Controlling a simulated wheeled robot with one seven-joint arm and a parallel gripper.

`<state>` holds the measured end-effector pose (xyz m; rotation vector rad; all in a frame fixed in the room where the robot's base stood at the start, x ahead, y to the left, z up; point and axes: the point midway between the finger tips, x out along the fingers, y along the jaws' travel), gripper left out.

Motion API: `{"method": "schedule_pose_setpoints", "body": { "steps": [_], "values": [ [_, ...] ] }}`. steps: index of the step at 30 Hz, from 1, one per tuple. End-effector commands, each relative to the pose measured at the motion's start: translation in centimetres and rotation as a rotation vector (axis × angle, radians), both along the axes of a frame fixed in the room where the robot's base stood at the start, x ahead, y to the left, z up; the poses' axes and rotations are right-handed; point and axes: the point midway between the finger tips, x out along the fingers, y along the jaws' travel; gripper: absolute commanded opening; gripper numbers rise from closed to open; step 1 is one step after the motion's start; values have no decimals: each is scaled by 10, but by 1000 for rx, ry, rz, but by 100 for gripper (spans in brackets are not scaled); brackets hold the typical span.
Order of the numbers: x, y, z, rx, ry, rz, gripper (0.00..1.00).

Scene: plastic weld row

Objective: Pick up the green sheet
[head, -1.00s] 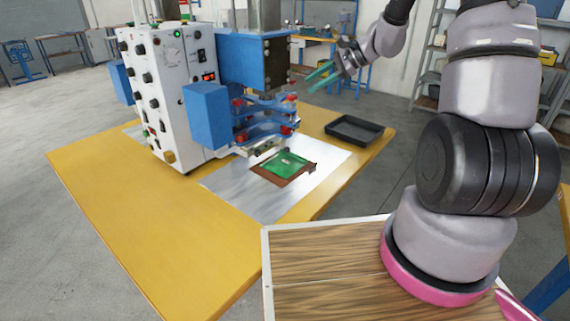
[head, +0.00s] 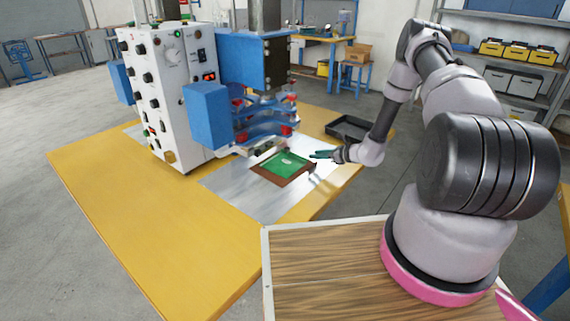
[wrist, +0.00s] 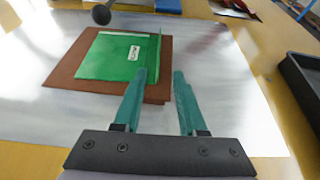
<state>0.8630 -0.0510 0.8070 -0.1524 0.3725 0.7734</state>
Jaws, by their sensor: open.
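The green sheet (head: 284,163) lies on a brown board on the metal plate, below the front of the machine. It has a small white label, and its right edge stands up as a thin green flap in the wrist view (wrist: 118,57). My gripper (head: 316,154) is just right of the sheet. In the wrist view my gripper's teal fingers (wrist: 160,76) are apart with nothing between them. The left fingertip overlaps the sheet's lower right corner in the picture; I cannot tell whether it touches.
The brown board (wrist: 70,77) sits under the sheet on the shiny plate (head: 228,189). The blue and white welding machine (head: 170,100) overhangs the board's back left. A black tray (head: 349,129) stands behind my gripper. The yellow table's front left (head: 130,225) is clear.

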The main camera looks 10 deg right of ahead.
Motion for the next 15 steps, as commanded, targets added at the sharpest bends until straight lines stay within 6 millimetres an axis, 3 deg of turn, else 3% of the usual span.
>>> {"method": "schedule_pose_setpoints", "body": {
  "steps": [15],
  "values": [
    [36,40,-32,-1,0,3,41]
  ]
}}
